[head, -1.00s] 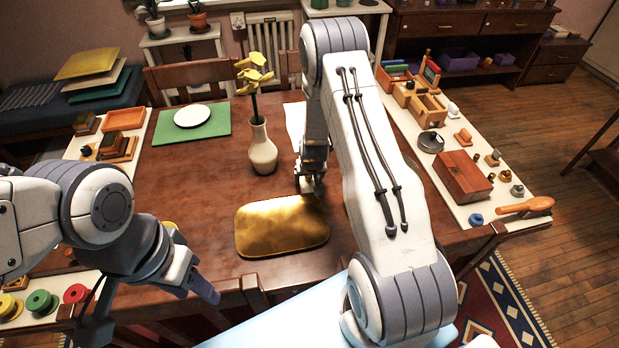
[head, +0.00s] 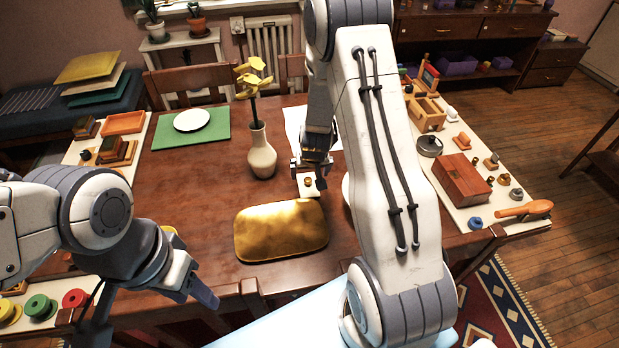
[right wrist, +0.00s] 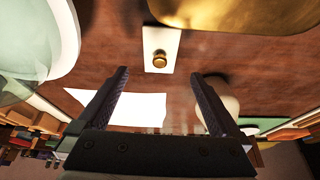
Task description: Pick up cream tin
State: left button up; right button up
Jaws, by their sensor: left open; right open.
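A small cream rectangular piece with a round brass knob, which looks like the cream tin (head: 312,190), lies on the brown table just behind the gold cushion. It also shows in the right wrist view (right wrist: 160,36), beyond my fingertips and between their lines. My right gripper (head: 312,166) is open and empty, just behind and above it; in the right wrist view the fingers (right wrist: 160,75) are spread with nothing between them. My left gripper (head: 205,295) is at the near left, by the table's front edge, away from the tin.
The gold cushion (head: 280,230) lies in front of the tin. A cream vase (head: 261,156) with yellow flowers stands to the left behind it. A pale round thing (right wrist: 35,45) is at the left in the right wrist view. White paper (right wrist: 125,107) lies behind. Side boards hold small items.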

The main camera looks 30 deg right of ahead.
jog(key=s+a+r+n+y, duration=0.1)
jog(key=s+a+r+n, duration=0.15)
jog(key=a+r, duration=0.35)
jog(key=s+a+r+n+g+y, duration=0.1)
jog(key=s+a+r, duration=0.3)
jog(key=a, duration=0.4)
jog(key=s+a+r+n+y, duration=0.1)
jog(key=s+a+r+n, duration=0.15)
jog(key=a+r, duration=0.35)
jog(key=s+a+r+n+g, duration=0.1)
jog(key=s+a+r+n, duration=0.1)
jog(key=s, duration=0.8)
jog(key=s+a+r+n+g, duration=0.2)
jog(key=s+r+n, duration=0.1)
jog(key=s, duration=0.6)
jog(key=shift+s+a+h+p, duration=0.3)
jog(key=shift+s+p, duration=0.1)
